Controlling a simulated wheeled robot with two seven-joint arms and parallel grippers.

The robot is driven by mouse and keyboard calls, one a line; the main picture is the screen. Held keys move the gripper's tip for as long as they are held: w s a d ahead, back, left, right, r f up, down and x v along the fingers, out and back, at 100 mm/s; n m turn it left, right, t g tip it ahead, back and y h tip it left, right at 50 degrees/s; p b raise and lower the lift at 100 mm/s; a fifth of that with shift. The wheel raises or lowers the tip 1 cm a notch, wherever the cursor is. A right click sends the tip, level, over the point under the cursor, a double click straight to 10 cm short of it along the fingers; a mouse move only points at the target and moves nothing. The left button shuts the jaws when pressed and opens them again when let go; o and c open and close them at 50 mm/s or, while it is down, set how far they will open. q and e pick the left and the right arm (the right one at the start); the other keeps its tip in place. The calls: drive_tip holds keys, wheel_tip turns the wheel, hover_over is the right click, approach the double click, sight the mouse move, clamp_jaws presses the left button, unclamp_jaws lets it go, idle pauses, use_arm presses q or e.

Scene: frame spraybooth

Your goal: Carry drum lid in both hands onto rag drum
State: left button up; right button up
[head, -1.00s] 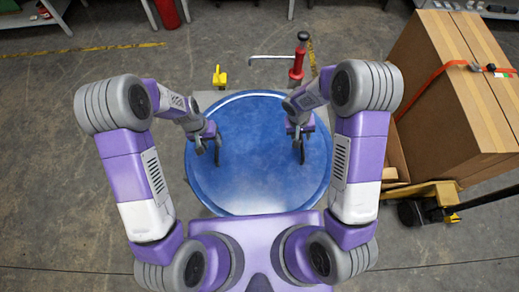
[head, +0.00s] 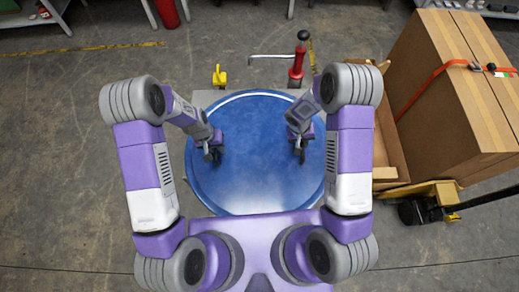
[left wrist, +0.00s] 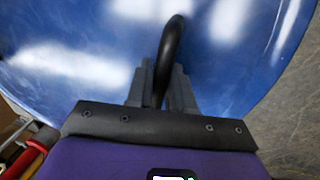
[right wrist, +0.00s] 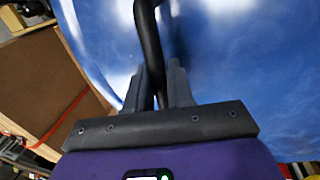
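The drum lid (head: 255,178) is a large round blue disc, roughly level, in front of me in the head view. It fills much of the left wrist view (left wrist: 90,50) and the right wrist view (right wrist: 235,60). Each side has a black bar handle. My left gripper (head: 212,152) is shut on the left handle (left wrist: 172,50). My right gripper (head: 300,150) is shut on the right handle (right wrist: 149,40). I cannot make out the rag drum; whatever lies under the lid is hidden by it.
A pallet truck (head: 432,197) with tall strapped cardboard boxes (head: 455,85) stands close on the right. A red pump with a black knob (head: 298,62) and a yellow fitting (head: 219,77) stand just beyond the lid. The floor on the left (head: 60,130) is clear.

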use_arm(q)
clamp_jaws()
use_arm(e)
clamp_jaws()
use_arm(q)
drive_tip(key=shift+r, duration=0.1)
use_arm(e)
drive_tip(key=shift+w+r, duration=0.1)
idle(0.7)
use_arm(q)
drive_tip(key=shift+w, duration=0.1)
